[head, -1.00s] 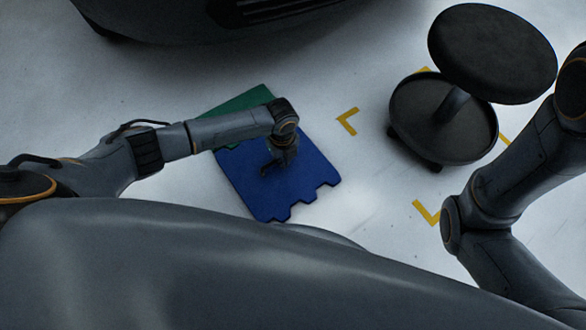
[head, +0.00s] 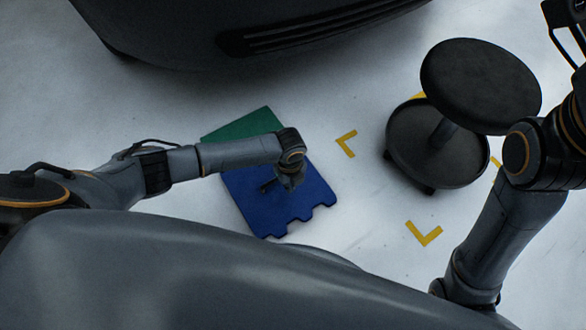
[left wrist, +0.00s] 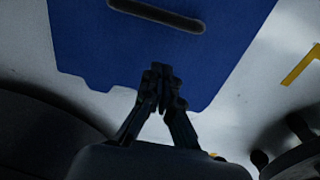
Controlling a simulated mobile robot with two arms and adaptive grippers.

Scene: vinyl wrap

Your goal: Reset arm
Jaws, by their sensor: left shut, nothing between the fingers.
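My left gripper (head: 268,187) hangs over a blue panel (head: 308,192) with a notched edge. In the left wrist view the left gripper (left wrist: 160,72) has its fingers together with nothing between them, in front of the blue panel (left wrist: 95,52). I cannot tell the gap between fingertips and panel. My right arm comes in along the right side of the head view, bent at the elbow; I cannot make out its gripper there.
A green panel (head: 243,124) lies beyond the blue one. A round black stool (head: 480,85) stands at right on the pale floor, with yellow corner marks (head: 424,234) near it. A large dark car-like body (head: 170,40) fills the top left.

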